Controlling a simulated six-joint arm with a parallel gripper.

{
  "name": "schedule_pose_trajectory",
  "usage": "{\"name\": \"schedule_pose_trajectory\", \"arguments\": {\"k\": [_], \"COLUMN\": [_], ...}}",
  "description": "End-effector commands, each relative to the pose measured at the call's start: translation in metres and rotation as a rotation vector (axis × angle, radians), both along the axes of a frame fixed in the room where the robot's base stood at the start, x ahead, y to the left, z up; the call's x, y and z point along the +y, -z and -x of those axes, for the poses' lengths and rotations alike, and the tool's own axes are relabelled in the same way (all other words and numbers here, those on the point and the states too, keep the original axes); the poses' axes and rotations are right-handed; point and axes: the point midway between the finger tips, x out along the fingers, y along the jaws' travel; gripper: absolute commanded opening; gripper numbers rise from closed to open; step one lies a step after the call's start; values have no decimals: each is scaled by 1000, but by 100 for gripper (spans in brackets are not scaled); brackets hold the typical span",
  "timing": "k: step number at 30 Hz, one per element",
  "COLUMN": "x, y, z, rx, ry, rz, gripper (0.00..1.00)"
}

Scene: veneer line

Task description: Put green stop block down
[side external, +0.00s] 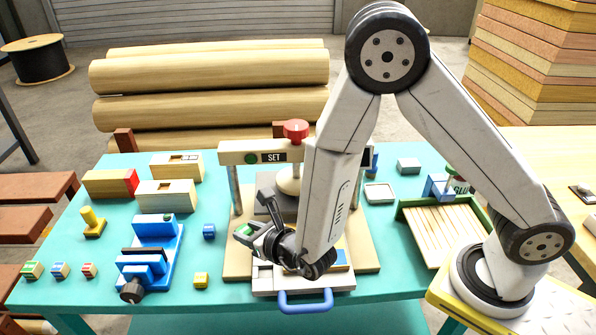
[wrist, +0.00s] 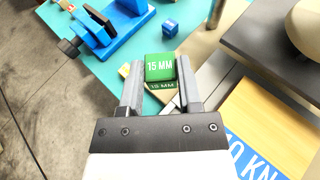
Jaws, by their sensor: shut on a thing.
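The green stop block (wrist: 160,67), marked 15 MM, sits between the fingertips of my gripper (wrist: 159,82) in the wrist view. My gripper is shut on it. In the side view the block (side external: 243,231) shows as a small green patch at the tip of my gripper (side external: 250,236), partly hidden by the fingers. It is over or near the left front part of the press base (side external: 236,268). I cannot tell how far it is above the surface.
A press with a red knob (side external: 295,130) and a SET label stands behind my gripper. A blue-handled drawer plate (side external: 305,300) is in front. A blue fixture (side external: 150,255), a blue cube (side external: 209,231) and a yellow cube (side external: 201,280) lie left, with bare teal table between.

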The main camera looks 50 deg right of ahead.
Motion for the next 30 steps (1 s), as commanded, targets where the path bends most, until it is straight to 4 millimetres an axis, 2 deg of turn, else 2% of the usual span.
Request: {"name": "schedule_pose_trajectory", "arguments": {"k": [21,30], "x": [24,32], "y": [40,74], "z": [-85,-110], "rx": [0,1], "ry": [2,1], "rz": [1,1], "gripper": [0,0]}}
